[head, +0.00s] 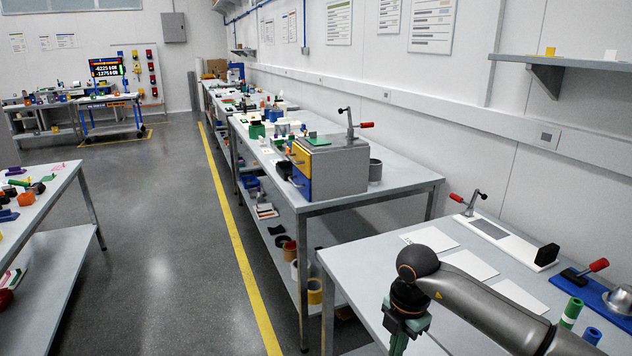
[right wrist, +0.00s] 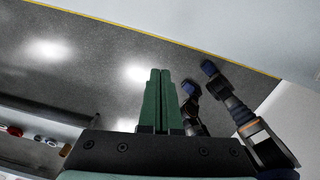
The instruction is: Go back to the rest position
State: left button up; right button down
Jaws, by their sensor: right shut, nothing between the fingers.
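My right arm comes in from the lower right in the head view and bends down at a dark round joint. My right gripper (head: 399,343) hangs at the bottom edge by the front of the near right bench (head: 385,266), its lower end partly cut off. In the right wrist view its two green fingers (right wrist: 158,98) lie together, shut with nothing between them. My left gripper is not seen in the head view.
A drawer cabinet (head: 338,168) stands on the bench beyond. Grey floor (head: 165,250) is open left of the yellow line.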

jog(key=s+a+f+n+g+y, duration=0.25)
jog(key=s+a+y, duration=0.35)
jog(key=a, duration=0.6)
jog(key=s+a+r+m+t+y+p, duration=0.1)
jog(key=s+a+r+t+y, duration=0.1)
jog(key=s+a+r+y, duration=0.3)
jog(key=a+r+m+t+y+p, duration=0.1)
jog(key=a+r+t+y, duration=0.1)
jog(key=a+y, duration=0.45)
jog(key=w+d+f+m+t+h+p, duration=0.15)
jog(key=d+f+m+t+h, duration=0.35)
jog(key=d+m+t+h, duration=0.75)
jog(key=s+d+f+m+g+h, duration=0.1)
jog(key=s+d+f+m+g, duration=0.1)
jog(key=s+d+f+m, duration=0.3)
jog(key=s+d+f+m+g+h, duration=0.2)
jog(key=s+d+f+m+g, duration=0.1)
jog(key=s+f, duration=0.6)
jog(key=shift+s+d+f+m, duration=0.15)
jog(key=shift+d+f+m, duration=0.7)
jog(key=shift+m, duration=0.25)
jog(key=shift+d, duration=0.1)
